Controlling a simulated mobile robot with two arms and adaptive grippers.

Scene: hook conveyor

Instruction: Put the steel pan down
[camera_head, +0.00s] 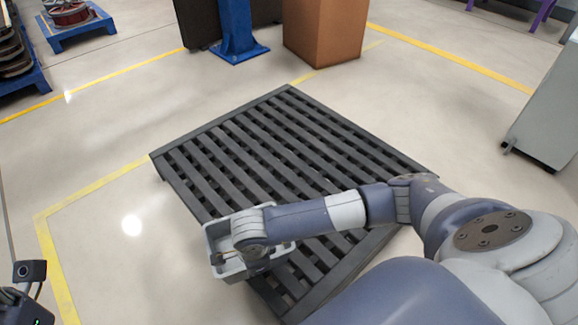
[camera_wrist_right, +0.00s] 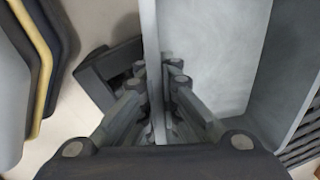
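The steel pan (camera_head: 213,234) is a grey, open, box-like bin near the pallet's left front edge in the head view. Its inside (camera_wrist_right: 215,55) fills the upper right of the right wrist view. My right gripper (camera_wrist_right: 158,75) has its fingers on both sides of one pan wall, shut on it. In the head view my right wrist and arm cover much of the pan. Whether the pan touches the dark slatted pallet (camera_head: 300,130) or hangs above it I cannot tell. A black part of my left gripper (camera_head: 22,300) shows at the lower left corner; its fingers are hidden.
The pallet's slats are bare behind the pan. A brown box (camera_head: 325,30) and a blue post (camera_head: 238,35) stand beyond it. A grey cabinet (camera_head: 548,110) is at the right. Blue pallets with parts stand at the upper left. Floor with yellow lines is clear at left.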

